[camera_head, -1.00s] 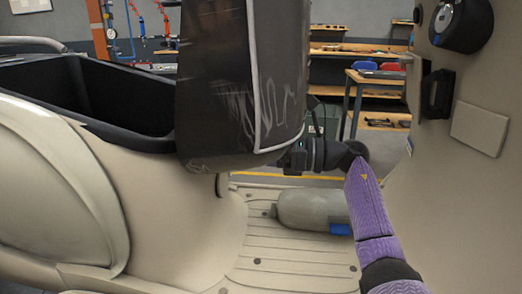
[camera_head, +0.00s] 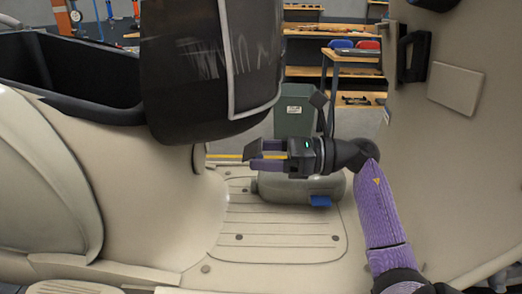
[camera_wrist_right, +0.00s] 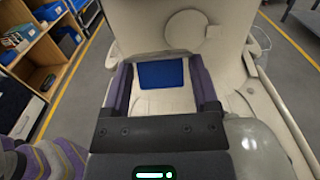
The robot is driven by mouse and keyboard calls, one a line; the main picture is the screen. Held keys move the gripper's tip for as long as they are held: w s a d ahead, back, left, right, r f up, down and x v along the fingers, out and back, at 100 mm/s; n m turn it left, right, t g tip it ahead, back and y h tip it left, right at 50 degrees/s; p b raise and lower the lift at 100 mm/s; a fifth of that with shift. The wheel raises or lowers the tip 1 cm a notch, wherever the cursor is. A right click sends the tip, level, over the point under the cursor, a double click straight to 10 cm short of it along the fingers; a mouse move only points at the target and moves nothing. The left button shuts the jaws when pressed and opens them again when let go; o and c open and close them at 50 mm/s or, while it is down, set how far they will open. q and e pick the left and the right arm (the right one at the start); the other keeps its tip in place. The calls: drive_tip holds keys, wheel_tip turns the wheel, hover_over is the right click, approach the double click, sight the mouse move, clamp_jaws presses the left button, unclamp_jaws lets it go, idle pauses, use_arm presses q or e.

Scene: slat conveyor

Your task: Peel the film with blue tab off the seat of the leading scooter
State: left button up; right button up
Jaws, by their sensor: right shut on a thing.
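The scooter's dark seat (camera_head: 190,95) stands at the upper middle of the head view, with pale streaks and a light edging line. The streaks look like shine on clear film, but the film's outline is hard to tell. My right gripper (camera_head: 262,157) points left below the seat's lower right corner, apart from it in the picture. The head view does not show that tab clearly. My left gripper is out of view.
A grey rounded object (camera_head: 298,189) with a blue patch (camera_head: 320,201) lies on the ribbed footboard (camera_head: 270,235) below my right gripper. The beige front shield (camera_head: 465,150) stands close on the right. An open dark storage box (camera_head: 75,75) is at left.

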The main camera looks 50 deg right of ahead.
use_arm(q)
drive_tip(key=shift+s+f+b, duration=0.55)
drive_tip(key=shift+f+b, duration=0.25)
drive_tip(key=shift+b, duration=0.1)
use_arm(e)
drive_tip(key=s+a+f, duration=0.1)
drive_tip(key=s+f, duration=0.2)
drive_tip(key=s, duration=0.3)
drive_tip(key=shift+s+a+f, duration=0.15)
drive_tip(key=shift+a+f, duration=0.05)
drive_tip(key=shift+f, duration=0.15)
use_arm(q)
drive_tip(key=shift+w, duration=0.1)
use_arm(e)
drive_tip(key=shift+n+g+y, duration=0.3)
drive_tip(key=shift+g+y, duration=0.1)
drive_tip(key=s+a+f+b, duration=0.1)
drive_tip(key=f, duration=0.1)
drive_tip(key=s+a+f+b, duration=0.1)
drive_tip(key=s, duration=0.1)
drive_tip(key=shift+a+f, duration=0.35)
drive_tip(key=shift+a, duration=0.05)
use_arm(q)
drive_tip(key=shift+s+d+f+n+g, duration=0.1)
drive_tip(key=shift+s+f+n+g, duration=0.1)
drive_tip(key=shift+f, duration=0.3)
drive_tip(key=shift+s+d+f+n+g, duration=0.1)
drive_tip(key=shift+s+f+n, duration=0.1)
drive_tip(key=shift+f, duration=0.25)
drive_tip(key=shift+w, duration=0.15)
